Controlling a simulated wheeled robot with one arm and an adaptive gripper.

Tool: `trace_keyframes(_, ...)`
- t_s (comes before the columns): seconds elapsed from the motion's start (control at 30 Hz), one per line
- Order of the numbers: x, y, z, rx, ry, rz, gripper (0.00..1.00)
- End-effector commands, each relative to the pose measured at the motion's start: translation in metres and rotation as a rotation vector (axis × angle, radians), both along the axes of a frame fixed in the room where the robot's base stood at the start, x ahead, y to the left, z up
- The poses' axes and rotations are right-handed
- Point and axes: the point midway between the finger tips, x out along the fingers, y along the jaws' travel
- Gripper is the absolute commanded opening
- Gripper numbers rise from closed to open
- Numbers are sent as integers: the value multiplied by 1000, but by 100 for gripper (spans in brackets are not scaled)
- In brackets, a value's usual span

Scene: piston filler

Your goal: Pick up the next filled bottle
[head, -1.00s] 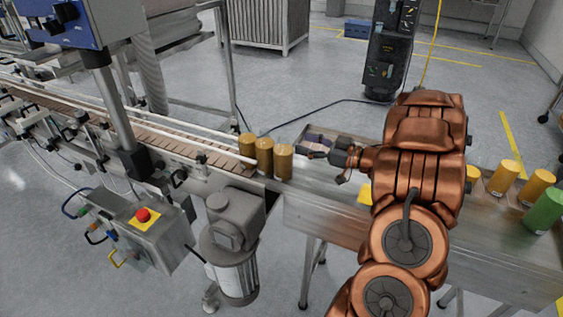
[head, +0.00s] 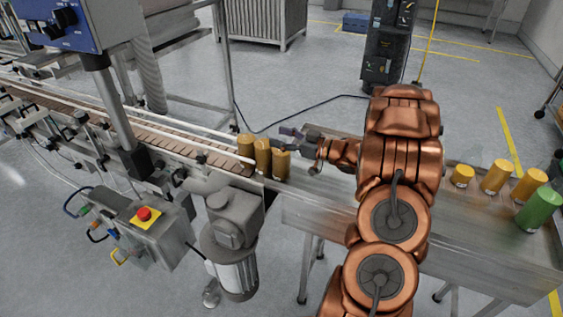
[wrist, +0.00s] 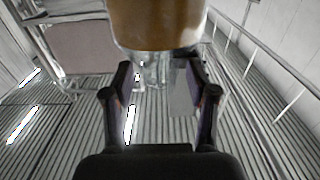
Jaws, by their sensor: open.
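Three amber bottles stand close together in a row at the table end of the conveyor in the head view. The nearest to my gripper is the right bottle (head: 282,165), with the middle bottle (head: 263,157) and the left bottle (head: 246,147) beside it. My gripper (head: 290,137) is just right of and behind the right bottle, its fingers pointing left. In the wrist view my open gripper (wrist: 160,100) has its two fingers apart and nothing between them. An amber bottle (wrist: 157,25) fills the top of that view, beyond the fingertips. Whether a finger touches it is unclear.
Yellow bottles (head: 495,177) and a green bottle (head: 540,208) stand at the right end of the metal table (head: 330,212). The conveyor (head: 150,137) with its guide rails runs left. A motor (head: 235,220) and a control box with a red button (head: 144,214) stand in front.

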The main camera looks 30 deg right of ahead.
Motion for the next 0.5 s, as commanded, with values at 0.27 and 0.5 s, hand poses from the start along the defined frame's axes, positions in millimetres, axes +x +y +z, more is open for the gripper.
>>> trace_keyframes(0.27,0,0,0,-1,-1,0,52)
trace_keyframes(0.5,0,0,0,-1,-1,0,28)
